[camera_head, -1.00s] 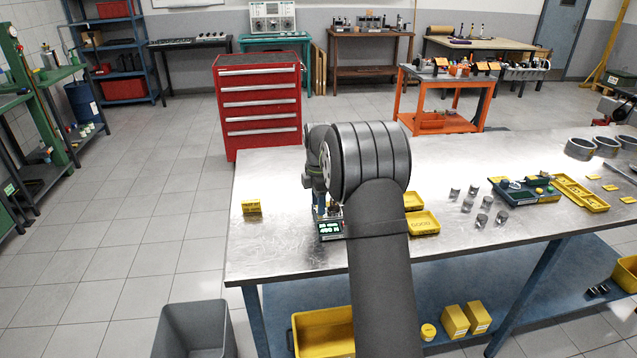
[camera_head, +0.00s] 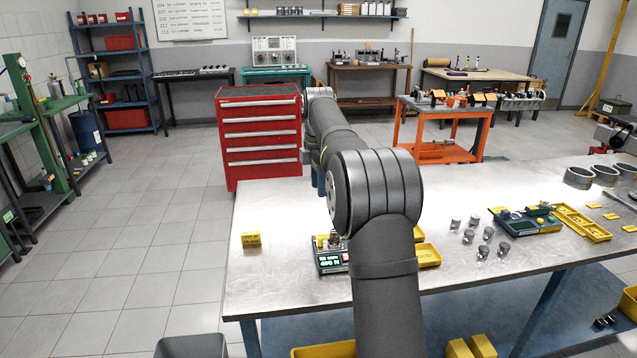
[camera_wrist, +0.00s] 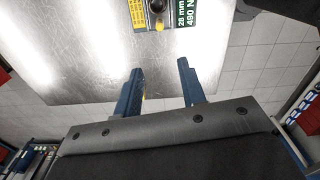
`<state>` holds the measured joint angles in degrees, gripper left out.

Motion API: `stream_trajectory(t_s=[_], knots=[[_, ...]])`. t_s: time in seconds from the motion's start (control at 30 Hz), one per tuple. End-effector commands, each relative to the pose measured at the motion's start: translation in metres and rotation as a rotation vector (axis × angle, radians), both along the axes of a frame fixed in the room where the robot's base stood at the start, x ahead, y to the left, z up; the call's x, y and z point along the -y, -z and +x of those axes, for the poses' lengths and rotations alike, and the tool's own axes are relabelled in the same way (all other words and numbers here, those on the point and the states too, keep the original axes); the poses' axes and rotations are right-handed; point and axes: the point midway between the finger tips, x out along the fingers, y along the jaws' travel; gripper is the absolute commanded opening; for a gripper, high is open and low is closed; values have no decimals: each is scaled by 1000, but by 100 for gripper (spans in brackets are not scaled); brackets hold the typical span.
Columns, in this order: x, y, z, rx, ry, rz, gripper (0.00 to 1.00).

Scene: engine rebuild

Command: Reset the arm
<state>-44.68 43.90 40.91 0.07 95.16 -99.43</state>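My gripper (camera_wrist: 160,92) shows in the wrist view with its two blue fingers apart and nothing between them. It is over the edge of the metal workbench (camera_wrist: 85,60), with floor tiles beyond. In the head view my arm reaches away over the workbench (camera_head: 285,285), and the gripper is mostly hidden behind the arm links. A small tester with a green-lettered display (camera_head: 332,262) stands on the bench just left of my arm. Its label, reading 28 mm and 490 N, also shows in the wrist view (camera_wrist: 187,12), clear of the fingers.
A yellow block (camera_head: 251,239) lies at the bench's left. Yellow trays (camera_head: 428,254), several metal cylinders (camera_head: 484,252) and a green-and-yellow tray (camera_head: 525,222) lie right of my arm. A red tool cabinet (camera_head: 260,140) stands behind the bench. A grey bin (camera_head: 190,347) is on the floor.

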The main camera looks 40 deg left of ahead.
Motion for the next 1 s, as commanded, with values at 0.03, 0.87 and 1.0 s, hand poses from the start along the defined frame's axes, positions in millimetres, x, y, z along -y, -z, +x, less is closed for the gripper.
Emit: stream_trajectory(t_s=[0.03, 0.87, 1.0], knots=[[0, 0, 0, 0, 0, 0, 37], [1, 48, 0, -2, 0, -3, 37], [1, 76, 0, -3, 0, -4, 37]])
